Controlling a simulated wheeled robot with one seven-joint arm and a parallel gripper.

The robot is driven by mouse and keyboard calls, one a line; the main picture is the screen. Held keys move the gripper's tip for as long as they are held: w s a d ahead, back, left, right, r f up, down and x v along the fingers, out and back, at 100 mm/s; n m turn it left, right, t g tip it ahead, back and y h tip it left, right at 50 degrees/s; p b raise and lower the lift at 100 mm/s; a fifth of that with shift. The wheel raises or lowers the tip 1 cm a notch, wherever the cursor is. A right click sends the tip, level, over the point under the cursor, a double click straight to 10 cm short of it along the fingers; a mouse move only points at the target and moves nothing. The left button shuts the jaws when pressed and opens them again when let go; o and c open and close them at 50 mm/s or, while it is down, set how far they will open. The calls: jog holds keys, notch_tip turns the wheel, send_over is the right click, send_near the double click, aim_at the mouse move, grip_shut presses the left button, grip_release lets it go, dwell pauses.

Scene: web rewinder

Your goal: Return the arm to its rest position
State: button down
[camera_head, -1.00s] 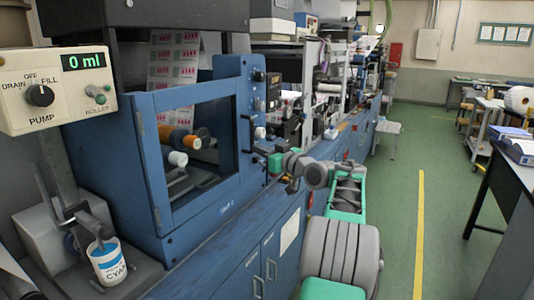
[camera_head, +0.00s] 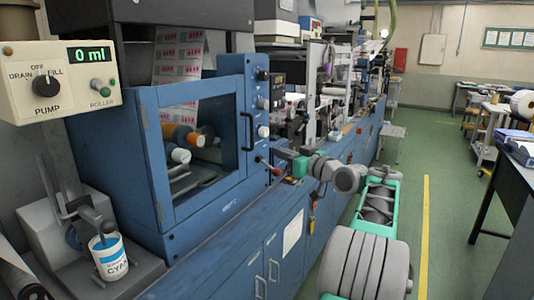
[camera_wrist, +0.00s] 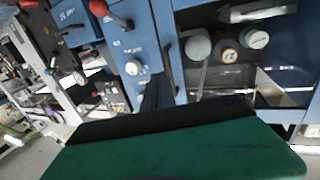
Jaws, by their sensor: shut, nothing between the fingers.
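My gripper (camera_head: 297,166) is at the end of my bent arm (camera_head: 345,178), in front of the blue press at the middle of the head view. It is shut and empty, beside a lever with a red ball knob (camera_head: 276,171), apart from it as far as I can tell. The wrist view shows my gripper's green body and dark edge (camera_wrist: 150,95) filling the lower part. Beyond it there are a red ball knob (camera_wrist: 98,8), a white knob (camera_wrist: 132,67) and the press window with rollers (camera_wrist: 225,55). The fingertips are too small to make out in the head view.
The blue press (camera_head: 150,150) with its cabinets runs along the left. A pump panel (camera_head: 65,88) reads 0 ml, and a cyan can (camera_head: 108,258) stands below it. The green floor (camera_head: 450,205) to the right is open, up to a dark table (camera_head: 510,185).

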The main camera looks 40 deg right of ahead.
jog(key=s+d, duration=0.1)
jog(key=s, duration=0.4)
jog(key=w+a+g+p, duration=0.2)
jog(key=w+a+p, duration=0.1)
jog(key=w+a, duration=0.4)
jog(key=s+a+f+g+y+p, duration=0.1)
jog(key=a+f+g+p, duration=0.2)
jog(key=a, duration=0.8)
jog(key=s+a+f+g+p, duration=0.1)
jog(key=a+f+g+p, duration=0.15)
jog(key=a, duration=0.85)
jog(key=s+a+f+g+p, duration=0.1)
jog(key=s+a+f+g, duration=0.1)
jog(key=s, duration=0.5)
jog(key=s+a+f+g+h+p, duration=0.1)
jog(key=s+a+f+g+p, duration=0.1)
jog(key=s+a+f, duration=0.2)
jog(key=s+a+f+g+p, duration=0.1)
jog(key=s+a+f+g, duration=0.2)
jog(key=s+a, duration=0.3)
jog(key=s, duration=0.4)
jog(key=shift+s+a+h, duration=0.3)
jog(key=shift+s+a, duration=0.05)
jog(key=shift+s, duration=0.05)
jog(key=shift+f, duration=0.1)
